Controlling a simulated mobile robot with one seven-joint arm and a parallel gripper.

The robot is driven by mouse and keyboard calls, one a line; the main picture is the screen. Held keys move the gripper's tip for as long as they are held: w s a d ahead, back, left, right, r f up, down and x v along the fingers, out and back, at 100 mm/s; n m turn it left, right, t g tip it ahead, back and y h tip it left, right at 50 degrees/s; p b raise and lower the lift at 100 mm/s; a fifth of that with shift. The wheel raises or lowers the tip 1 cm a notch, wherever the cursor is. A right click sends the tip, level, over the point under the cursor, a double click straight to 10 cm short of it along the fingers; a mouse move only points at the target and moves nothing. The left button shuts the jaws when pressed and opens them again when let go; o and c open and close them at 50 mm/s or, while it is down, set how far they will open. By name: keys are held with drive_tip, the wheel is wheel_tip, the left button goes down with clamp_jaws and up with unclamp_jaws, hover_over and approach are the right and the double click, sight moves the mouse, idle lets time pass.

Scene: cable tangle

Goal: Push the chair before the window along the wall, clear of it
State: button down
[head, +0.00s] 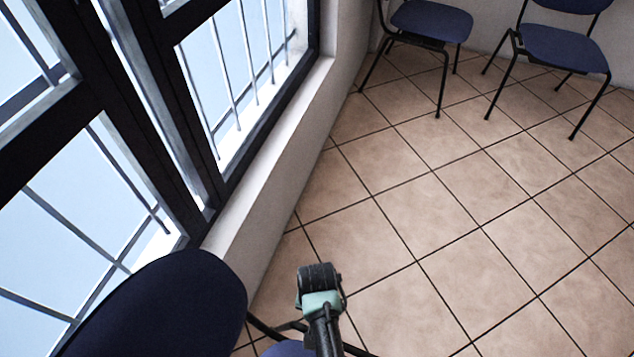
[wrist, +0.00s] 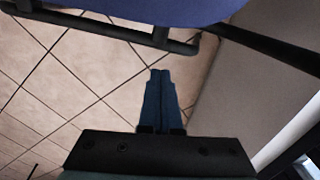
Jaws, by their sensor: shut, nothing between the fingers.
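The chair before the window has a dark blue backrest (head: 165,305) at the lower left of the head view, beside the window (head: 120,170). A bit of its blue seat shows at the bottom edge; the rest is cut off. In the wrist view its blue seat (wrist: 170,10) and black frame fill the top. My gripper (wrist: 160,72) is shut and empty, its fingertips just below a black frame bar in the picture. I cannot tell whether they touch the chair. In the head view my gripper's dark body shows beside the backrest, on its right; its fingers are hidden.
The wall (head: 285,175) with its sill runs from the chair to the far corner. Two more blue chairs stand at the far end, one near the corner (head: 432,20) and one further right (head: 563,48). The tiled floor (head: 450,230) between is clear.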

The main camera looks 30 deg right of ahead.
drive_tip(key=shift+s+a+f, duration=0.4)
drive_tip(key=shift+a+f, duration=0.05)
drive_tip(key=shift+f, duration=0.15)
drive_tip(key=shift+s+a+f, duration=0.4)
drive_tip(key=shift+f, duration=0.15)
drive_tip(key=shift+s+a, duration=0.55)
drive_tip(key=shift+a, duration=0.05)
